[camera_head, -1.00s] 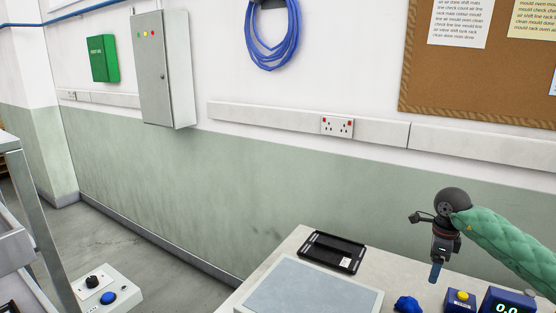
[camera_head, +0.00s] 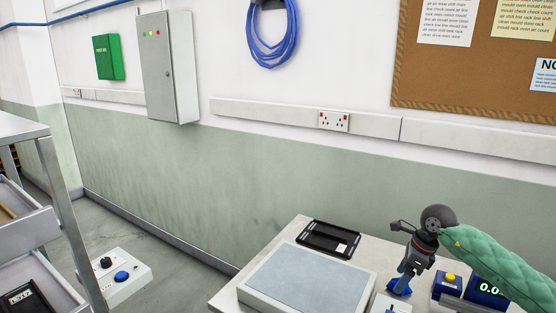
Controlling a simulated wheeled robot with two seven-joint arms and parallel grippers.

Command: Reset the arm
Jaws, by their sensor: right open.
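My right arm, in a green quilted sleeve, comes in from the right in the head view. Its gripper (camera_head: 405,283) points down over the right part of the bench (camera_head: 236,283). The jaws are open, and I see nothing held in them. A blue object (camera_head: 399,288) is just behind or below the fingertips, partly hidden; I cannot tell whether they touch. My left gripper is not in view.
A grey flat plate (camera_head: 310,280) and a black tray (camera_head: 329,239) lie on the bench. A grey rack (camera_head: 62,215) and a control box (camera_head: 119,278) are at left.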

